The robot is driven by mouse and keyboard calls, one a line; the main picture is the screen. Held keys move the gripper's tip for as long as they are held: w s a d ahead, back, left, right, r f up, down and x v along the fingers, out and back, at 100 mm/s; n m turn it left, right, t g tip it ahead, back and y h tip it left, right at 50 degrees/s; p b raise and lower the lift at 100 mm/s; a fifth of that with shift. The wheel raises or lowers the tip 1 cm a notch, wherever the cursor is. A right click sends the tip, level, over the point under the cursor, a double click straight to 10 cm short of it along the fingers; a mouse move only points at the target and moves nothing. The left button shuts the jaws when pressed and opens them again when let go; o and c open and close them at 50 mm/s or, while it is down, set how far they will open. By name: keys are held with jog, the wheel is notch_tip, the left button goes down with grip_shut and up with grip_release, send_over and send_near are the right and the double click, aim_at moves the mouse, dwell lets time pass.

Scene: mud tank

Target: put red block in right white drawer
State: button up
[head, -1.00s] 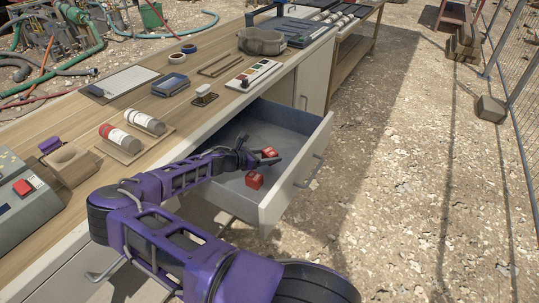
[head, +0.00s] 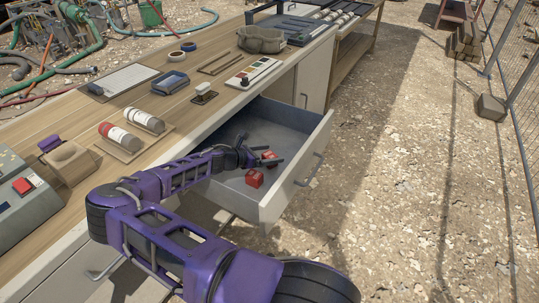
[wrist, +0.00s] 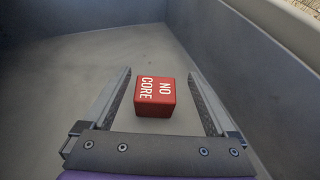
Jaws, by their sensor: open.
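The white drawer (head: 293,187) is pulled out of the workbench, with a grey inside. My gripper (head: 272,157) is inside it, with fingers apart. A red block (head: 268,156) lies between the fingers. In the wrist view, the red block (wrist: 155,96), lettered "NO CORE", sits on the drawer floor between the open fingers of my gripper (wrist: 160,75), with gaps at both sides. A second red block (head: 255,178) lies in the drawer, nearer the front in the head view. It is not visible in the wrist view.
The drawer walls (wrist: 245,50) rise close to the right of my gripper. The wooden bench top (head: 190,118) holds red and white cylinders (head: 118,135), a grey box with a red button (head: 23,187) and a blue tray (head: 171,81).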

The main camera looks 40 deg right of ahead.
jog(key=p+v, duration=0.1)
jog(key=v, duration=1.1)
jog(key=shift+r, duration=0.15)
jog(key=shift+w+r, duration=0.1)
